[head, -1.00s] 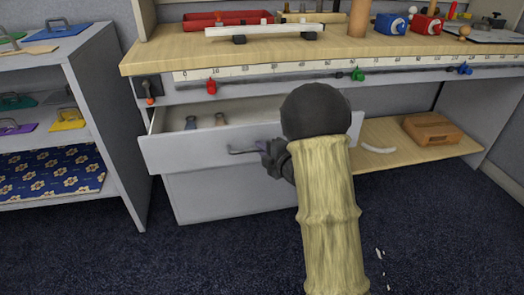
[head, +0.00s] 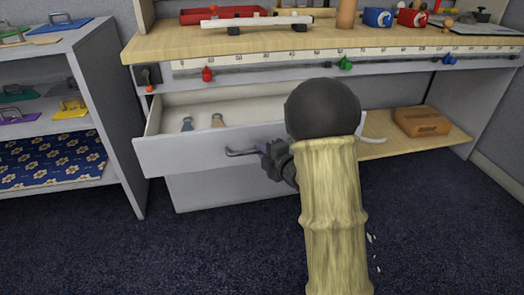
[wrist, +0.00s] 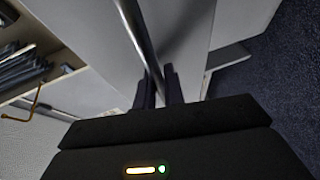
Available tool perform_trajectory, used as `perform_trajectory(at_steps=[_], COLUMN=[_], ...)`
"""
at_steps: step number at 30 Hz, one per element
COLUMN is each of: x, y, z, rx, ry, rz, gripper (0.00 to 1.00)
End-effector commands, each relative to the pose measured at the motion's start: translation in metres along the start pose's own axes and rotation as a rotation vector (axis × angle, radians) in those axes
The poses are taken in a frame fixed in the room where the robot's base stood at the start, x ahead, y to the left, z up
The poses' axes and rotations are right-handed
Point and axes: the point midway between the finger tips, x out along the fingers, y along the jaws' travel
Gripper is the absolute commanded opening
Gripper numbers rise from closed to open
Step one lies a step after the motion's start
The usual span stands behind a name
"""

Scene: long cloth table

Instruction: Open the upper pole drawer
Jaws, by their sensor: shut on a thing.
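The upper drawer (head: 190,154) under the workbench is pulled partway out, with a grey front and a dark bar handle (head: 240,153). In the wrist view the two dark fingers (wrist: 160,88) close around the handle bar (wrist: 138,35). My arm hides the right part of the drawer front.
A lower drawer front (head: 225,188) is shut beneath. A grey shelf unit (head: 118,130) stands close at the left. The wooden worktop (head: 290,40) overhangs the drawer. A brown box (head: 422,122) sits on the low shelf at right.

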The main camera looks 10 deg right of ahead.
Motion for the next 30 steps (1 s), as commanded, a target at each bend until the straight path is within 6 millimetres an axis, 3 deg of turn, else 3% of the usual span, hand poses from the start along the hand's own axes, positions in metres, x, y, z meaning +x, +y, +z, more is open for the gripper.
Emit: perform_trajectory(at_steps=[2,3,5,20,26,30], x=[-0.001,-0.001,-0.001,-0.003,-0.024,-0.049], y=[-0.001,-0.001,-0.001,0.0,0.002,0.002], z=[0.004,0.004,0.004,0.004,0.006,0.004], rx=[0.001,0.001,0.001,0.002,0.003,0.003], ry=[-0.011,-0.011,-0.01,-0.008,-0.012,-0.01], rz=[-0.003,-0.003,-0.003,0.0,0.0,-0.001], gripper=[0.0,0.13,0.2,0.2,0.2,0.2])
